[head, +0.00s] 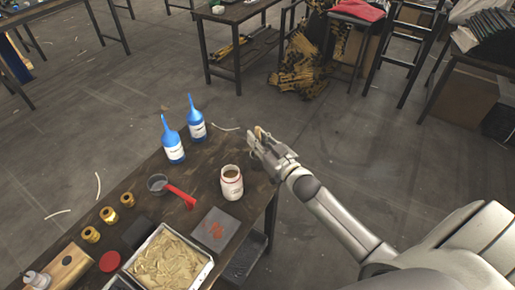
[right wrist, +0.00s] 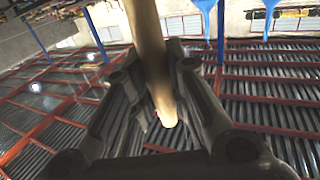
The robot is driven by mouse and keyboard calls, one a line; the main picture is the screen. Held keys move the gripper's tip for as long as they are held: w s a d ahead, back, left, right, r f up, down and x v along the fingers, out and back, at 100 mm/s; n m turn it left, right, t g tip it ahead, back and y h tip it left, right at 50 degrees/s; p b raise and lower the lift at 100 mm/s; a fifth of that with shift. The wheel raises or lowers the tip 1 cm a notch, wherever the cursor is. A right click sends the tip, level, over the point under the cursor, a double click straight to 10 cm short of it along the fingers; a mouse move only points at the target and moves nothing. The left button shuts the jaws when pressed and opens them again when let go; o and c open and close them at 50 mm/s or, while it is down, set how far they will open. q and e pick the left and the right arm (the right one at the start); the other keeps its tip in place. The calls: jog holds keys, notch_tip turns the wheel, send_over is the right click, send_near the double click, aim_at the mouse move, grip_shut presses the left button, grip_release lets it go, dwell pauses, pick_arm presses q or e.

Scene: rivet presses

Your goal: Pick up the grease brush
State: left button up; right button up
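My right gripper (head: 262,145) is above the far right end of the dark workbench (head: 213,160), beyond the open white jar (head: 232,185). In the right wrist view its fingers (right wrist: 163,90) close on both sides of a pale wooden handle (right wrist: 148,35), which I take to be the grease brush. A small tan bit of the brush (head: 258,132) shows at the fingertips in the head view. The bristles cannot be made out. The jar has brown contents and stands upright, apart from the gripper. My left gripper is not in view.
Two blue-tipped bottles (head: 173,145) stand at the bench's far edge. Floor right of the bench is open.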

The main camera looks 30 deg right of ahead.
aim_at(258, 127)
grip_shut()
notch_tip(258, 127, up, 10)
dwell(0.4)
dwell(0.6)
